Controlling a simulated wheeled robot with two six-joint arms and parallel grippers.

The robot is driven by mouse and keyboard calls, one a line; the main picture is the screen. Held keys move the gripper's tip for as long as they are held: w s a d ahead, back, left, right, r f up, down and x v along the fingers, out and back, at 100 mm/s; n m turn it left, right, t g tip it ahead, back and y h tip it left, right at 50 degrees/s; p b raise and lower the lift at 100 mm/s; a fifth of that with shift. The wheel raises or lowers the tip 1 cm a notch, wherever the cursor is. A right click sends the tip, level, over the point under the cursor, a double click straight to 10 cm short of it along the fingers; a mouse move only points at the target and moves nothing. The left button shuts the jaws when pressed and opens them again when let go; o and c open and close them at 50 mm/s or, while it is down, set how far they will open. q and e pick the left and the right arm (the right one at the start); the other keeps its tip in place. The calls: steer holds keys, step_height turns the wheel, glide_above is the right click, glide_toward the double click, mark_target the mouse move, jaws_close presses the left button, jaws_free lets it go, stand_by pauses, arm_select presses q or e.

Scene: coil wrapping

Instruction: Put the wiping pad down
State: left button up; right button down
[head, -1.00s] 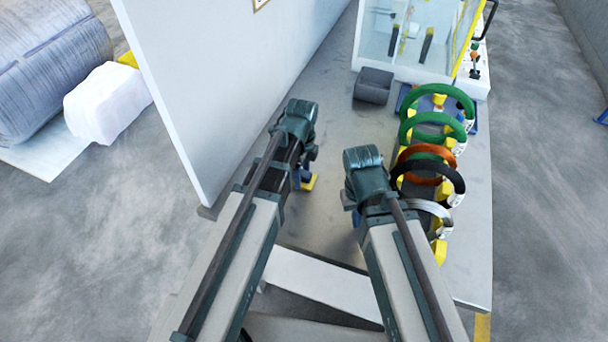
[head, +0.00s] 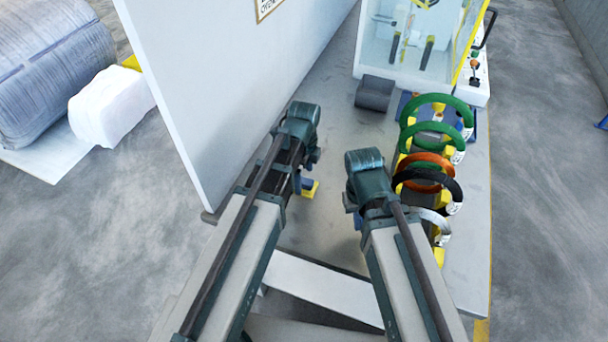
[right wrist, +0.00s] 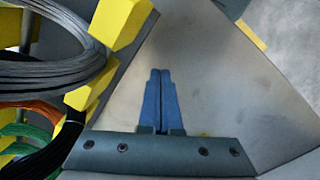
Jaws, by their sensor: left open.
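A small blue-and-yellow block, which I take to be the wiping pad (head: 312,190), sits at table height below my left gripper, partly hidden by it. My left gripper (head: 298,186) is open, its blue fingers pointing down beside the pad. Whether they touch it cannot be told. A blue-grey and yellow piece also shows at the top edge of the right wrist view. My right gripper (right wrist: 161,100) is shut and empty, its two blue fingers together over bare table; in the head view its tips are mostly hidden by the wrist.
Several coils, such as the green coil (head: 432,137) and black coil (head: 430,183), stand in a row on yellow supports at the right. A dark grey block (head: 374,93) lies before the glass-sided machine (head: 400,60). A tall white panel (head: 220,90) borders the left. The table's middle is clear.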

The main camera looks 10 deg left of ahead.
mark_target(304, 180)
arm_select(q)
step_height(304, 180, up, 10)
steer(key=p, duration=0.9)
steer(key=s+d+n, duration=0.2)
steer(key=s+n, duration=0.4)
steer(key=n, duration=0.2)
steer(key=s+d+n+y, duration=0.1)
steer(key=s+d+n, duration=0.1)
steer(key=s+n, duration=0.4)
steer(key=shift+s+d+n, duration=0.3)
steer(key=shift+s+n, duration=0.05)
steer(key=shift+n, duration=0.85)
